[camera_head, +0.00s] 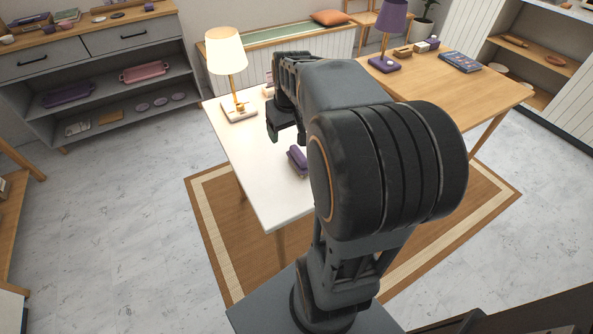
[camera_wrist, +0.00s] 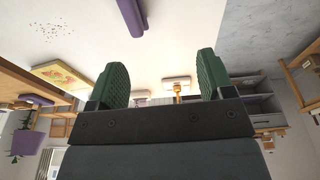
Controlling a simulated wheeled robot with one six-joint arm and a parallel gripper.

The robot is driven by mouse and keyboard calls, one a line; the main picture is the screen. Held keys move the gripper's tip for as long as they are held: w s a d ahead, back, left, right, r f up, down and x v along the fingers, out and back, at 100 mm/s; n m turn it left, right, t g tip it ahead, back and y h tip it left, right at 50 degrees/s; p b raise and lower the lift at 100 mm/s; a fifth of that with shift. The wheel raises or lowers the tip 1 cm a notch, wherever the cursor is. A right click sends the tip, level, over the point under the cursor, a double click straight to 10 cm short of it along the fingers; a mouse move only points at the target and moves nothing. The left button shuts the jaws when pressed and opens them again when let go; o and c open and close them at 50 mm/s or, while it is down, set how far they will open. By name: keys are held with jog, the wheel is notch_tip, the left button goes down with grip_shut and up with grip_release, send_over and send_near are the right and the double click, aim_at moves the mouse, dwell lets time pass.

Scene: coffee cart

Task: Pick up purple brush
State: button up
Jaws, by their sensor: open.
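The purple brush (camera_head: 298,158) lies on the white table (camera_head: 240,160) near its front, just left of my arm in the head view. In the wrist view the brush (camera_wrist: 132,14) is at the top edge and partly cut off. My gripper (camera_head: 286,130) hangs over the table, beyond the brush in the head view, and does not hold it. In the wrist view its two green fingers are spread wide with nothing between them, so my gripper (camera_wrist: 160,75) is open and empty.
A lamp with a cream shade (camera_head: 226,50) stands at the table's left back corner. To the right, a wooden table (camera_head: 490,88) holds a purple lamp (camera_head: 391,22) and a blue book (camera_head: 460,62). The white table's front left part is clear. My arm hides its right side.

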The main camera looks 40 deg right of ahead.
jog(key=b, duration=0.2)
send_near(299, 153)
jog(key=shift+w+f, duration=0.15)
jog(key=shift+w, duration=0.1)
jog(key=shift+g, duration=0.3)
jog(key=f, duration=0.4)
jog(key=w+f+b, duration=0.1)
jog(key=f, duration=0.1)
jog(key=shift+d+f, duration=0.1)
jog(key=shift+d, duration=0.15)
jog(key=shift+w+f+b, duration=0.15)
jog(key=shift+f, duration=0.85)
jog(key=shift+w+f+b, duration=0.2)
jog(key=shift+f, duration=0.8)
jog(key=shift+w+f+b, duration=0.15)
jog(key=shift+f, duration=0.85)
jog(key=shift+f, duration=0.2)
jog(key=c, duration=1)
jog(key=shift+r, duration=0.1)
